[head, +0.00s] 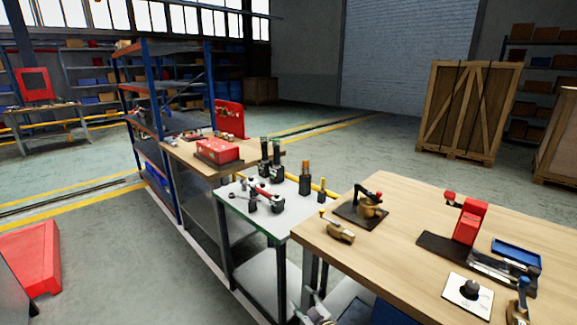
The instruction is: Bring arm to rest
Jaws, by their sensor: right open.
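My right gripper (316,309) shows at the bottom edge of the head view, low in front of the wooden workbench (400,230) and beside the small steel table (262,222). It is small in the picture and partly cut off by the frame. Its jaws are open and I see nothing held in them. The rest of the right arm is mostly out of view. My left gripper does not show.
On the workbench stand a brass part on a dark plate (362,208), a red stand (468,218), a blue tray (516,251) and a white plate with a black knob (468,294). Dark bottles (265,158) stand on the steel table. Open floor lies behind.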

